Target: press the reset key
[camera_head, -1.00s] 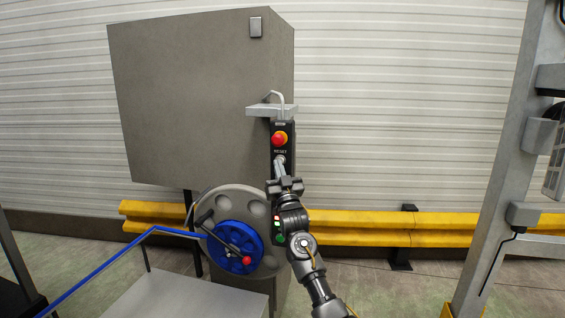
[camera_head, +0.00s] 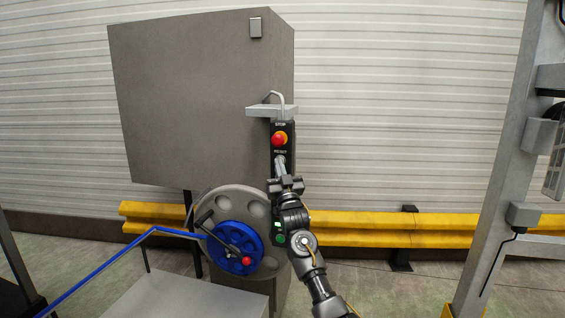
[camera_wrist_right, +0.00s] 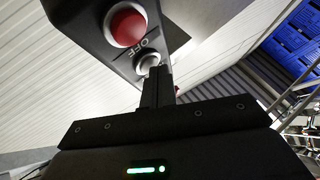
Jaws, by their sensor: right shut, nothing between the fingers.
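The reset key is a small round key with a pale metal ring (camera_wrist_right: 148,63) in the right wrist view. It sits below a red knob (camera_wrist_right: 127,26) on a black control box (camera_head: 276,130). In the head view the RESET lettering shows on the box, and my gripper hides the key. My right gripper (camera_head: 281,162) is shut and empty, its fingertips at the key. In the wrist view the closed fingers (camera_wrist_right: 157,74) cover part of the key. They look in contact, but how far the key is pushed in cannot be told. My left gripper is out of view.
A big grey cabinet (camera_head: 185,100) stands behind and left of the box. Below is a grey wheel with a blue hub (camera_head: 232,246) and crank. A grey ledge (camera_head: 262,111) juts out above the box. A yellow rail (camera_head: 360,228) runs behind; a grey post (camera_head: 500,180) stands right.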

